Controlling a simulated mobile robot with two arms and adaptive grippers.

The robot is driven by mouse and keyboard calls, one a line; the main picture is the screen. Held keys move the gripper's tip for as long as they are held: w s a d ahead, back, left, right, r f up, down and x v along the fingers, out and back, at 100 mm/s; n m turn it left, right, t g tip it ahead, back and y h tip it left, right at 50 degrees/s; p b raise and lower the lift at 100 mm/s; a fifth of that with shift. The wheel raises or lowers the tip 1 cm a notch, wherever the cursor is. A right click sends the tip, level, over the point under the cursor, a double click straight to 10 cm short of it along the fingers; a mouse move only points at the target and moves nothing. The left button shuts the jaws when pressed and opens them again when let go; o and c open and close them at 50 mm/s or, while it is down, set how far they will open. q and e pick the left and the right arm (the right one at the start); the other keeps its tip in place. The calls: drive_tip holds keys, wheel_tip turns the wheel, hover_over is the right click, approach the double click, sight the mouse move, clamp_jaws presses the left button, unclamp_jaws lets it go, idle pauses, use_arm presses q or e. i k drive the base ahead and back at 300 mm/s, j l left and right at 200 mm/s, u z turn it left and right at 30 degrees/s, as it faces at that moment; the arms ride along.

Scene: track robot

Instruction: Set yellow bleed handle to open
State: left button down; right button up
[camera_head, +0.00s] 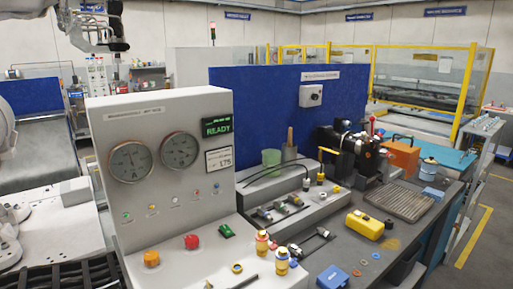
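A short yellow handle (328,150) sticks out to the left from a black valve and pump block (350,152) on the bench, right of the blue panel's lower edge. It looks close to level; its exact setting is too small to read. My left gripper (98,44) is at the top left, high above the grey gauge console and far from the handle. It holds nothing that I can see, and its finger gap is unclear. My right gripper is not in view.
The gauge console (165,105) with a green READY display (216,127) stands in front. A blue panel (285,95) rises behind the bench. A yellow box (365,225), a drain grate (398,202) and an orange box (401,157) lie near the block.

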sight(329, 150)
drive_tip(key=i+l, duration=0.15)
drive_tip(key=l, duration=0.3)
drive_tip(key=i+l, duration=0.1)
drive_tip(key=l, duration=0.35)
drive_tip(key=i+l+u, duration=0.1)
drive_tip(key=l, duration=0.35)
drive_tip(key=i+l, duration=0.15)
drive_tip(key=l, duration=0.3)
drive_tip(key=i+l, duration=0.1)
drive_tip(key=l, duration=0.55)
drive_tip(key=k+z, duration=0.05)
